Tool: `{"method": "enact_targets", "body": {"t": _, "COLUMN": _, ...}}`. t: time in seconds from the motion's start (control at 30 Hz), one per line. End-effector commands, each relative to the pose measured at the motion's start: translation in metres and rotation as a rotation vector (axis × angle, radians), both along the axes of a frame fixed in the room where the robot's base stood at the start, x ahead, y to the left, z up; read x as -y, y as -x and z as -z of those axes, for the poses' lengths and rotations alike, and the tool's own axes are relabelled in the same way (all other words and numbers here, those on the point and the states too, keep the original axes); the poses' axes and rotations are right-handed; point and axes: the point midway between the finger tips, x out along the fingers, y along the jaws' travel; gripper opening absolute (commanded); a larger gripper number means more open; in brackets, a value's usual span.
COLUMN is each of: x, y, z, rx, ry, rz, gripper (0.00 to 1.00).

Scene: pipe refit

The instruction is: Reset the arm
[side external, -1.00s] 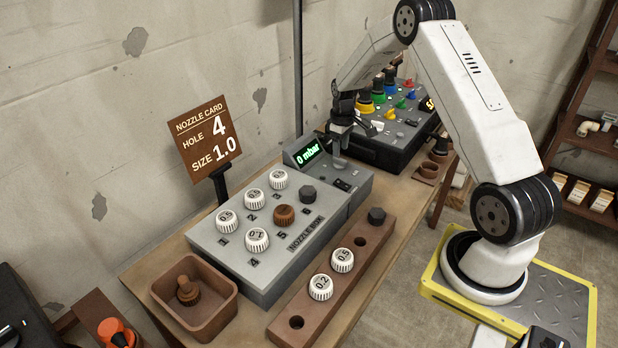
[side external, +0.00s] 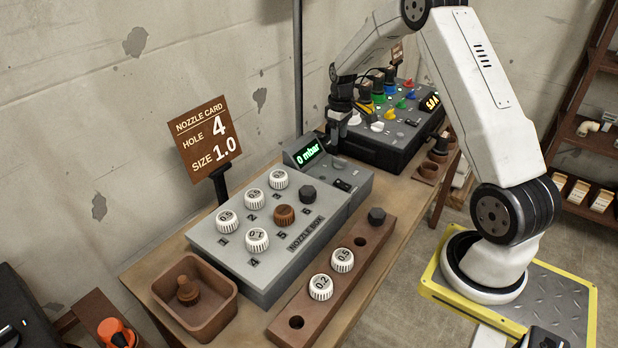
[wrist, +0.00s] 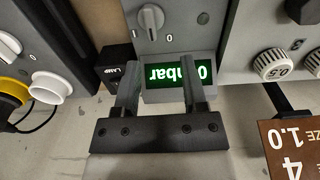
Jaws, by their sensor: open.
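The gripper appears clear of the knob.
The nozzle card (side external: 208,141) reads hole 4, size 1.0. Several white caps, a brown cap (side external: 284,215) and a dark cap (side external: 307,194) sit on the box. A brown rack (side external: 322,318) and a brown bin (side external: 228,310) stand beside it. A dark control box (side external: 375,155) stands behind.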

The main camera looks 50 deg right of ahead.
Motion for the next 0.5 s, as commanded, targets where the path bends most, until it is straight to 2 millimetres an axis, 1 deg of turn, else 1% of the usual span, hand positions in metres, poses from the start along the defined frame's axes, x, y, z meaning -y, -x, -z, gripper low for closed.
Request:
{"method": "enact_targets", "body": {"t": 0.17, "x": -0.037, "y": 0.001, "z": -0.014, "rx": 0.023, "ry": 0.012, "rz": -0.003, "gripper": 0.54}}
{"method": "enact_targets", "body": {"t": 0.27, "x": -0.066, "y": 0.006, "z": -0.022, "rx": 0.04, "ry": 0.018, "rz": -0.003, "gripper": 0.54}}
{"method": "enact_targets", "body": {"t": 0.37, "x": -0.097, "y": 0.014, "z": -0.03, "rx": 0.06, "ry": 0.023, "rz": -0.002, "gripper": 0.54}}
{"method": "enact_targets", "body": {"t": 0.5, "x": -0.138, "y": 0.031, "z": -0.041, "rx": 0.091, "ry": 0.027, "rz": 0.001, "gripper": 0.54}}
